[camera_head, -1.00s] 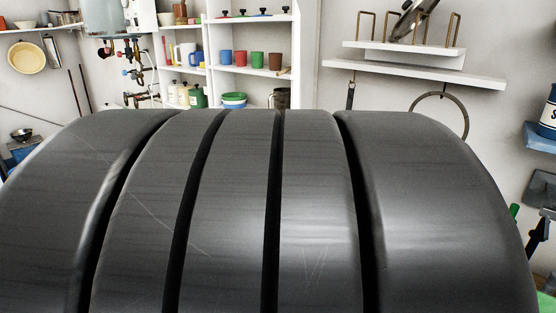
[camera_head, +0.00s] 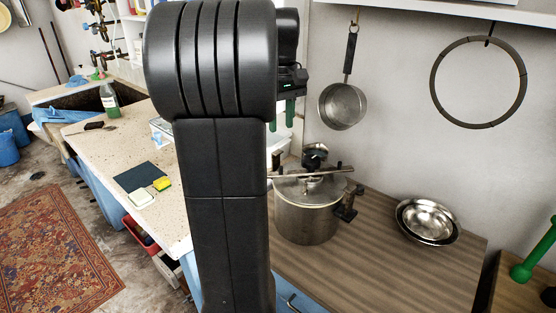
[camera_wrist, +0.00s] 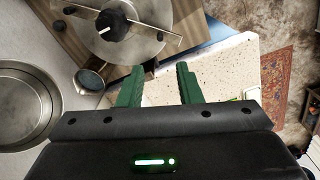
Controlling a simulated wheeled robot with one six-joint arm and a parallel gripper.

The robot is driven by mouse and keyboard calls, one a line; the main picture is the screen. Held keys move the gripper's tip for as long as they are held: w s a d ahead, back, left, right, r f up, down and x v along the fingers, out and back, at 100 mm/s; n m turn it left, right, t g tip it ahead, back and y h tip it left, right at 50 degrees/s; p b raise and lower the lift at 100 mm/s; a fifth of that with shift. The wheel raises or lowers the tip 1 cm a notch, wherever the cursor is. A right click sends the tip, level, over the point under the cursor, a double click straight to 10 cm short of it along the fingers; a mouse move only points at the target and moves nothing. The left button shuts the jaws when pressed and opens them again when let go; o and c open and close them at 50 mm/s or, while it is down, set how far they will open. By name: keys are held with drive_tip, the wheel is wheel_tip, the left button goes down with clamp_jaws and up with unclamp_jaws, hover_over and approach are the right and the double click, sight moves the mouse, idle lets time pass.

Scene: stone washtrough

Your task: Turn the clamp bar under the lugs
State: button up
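A steel pot (camera_head: 305,222) stands on the wooden counter in the head view. A clamp bar (camera_head: 335,170) lies across the top of its lid. In the wrist view the lid (camera_wrist: 100,45), its black knob (camera_wrist: 113,25) and the bar (camera_wrist: 152,29) show at the upper left. Small dark blocks show near the bar's ends. I cannot tell whether the bar is under the lugs. My gripper (camera_head: 283,113) is above the pot and left of its middle in the head view. In the wrist view its green fingers (camera_wrist: 158,86) are apart, empty and clear of the bar.
A saucepan (camera_head: 342,106) and a ring (camera_head: 435,85) hang on the wall. Steel bowls (camera_head: 440,218) stand right of the pot. A speckled worktop (camera_head: 110,150) with a sponge (camera_head: 162,184) lies left. My arm hides part of the counter. The counter's front right is clear.

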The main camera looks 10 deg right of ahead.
sight(281, 167)
wheel_tip(281, 167, down, 12)
drive_tip(key=shift+f+b, duration=0.25)
drive_tip(key=shift+b, duration=0.25)
clamp_jaws()
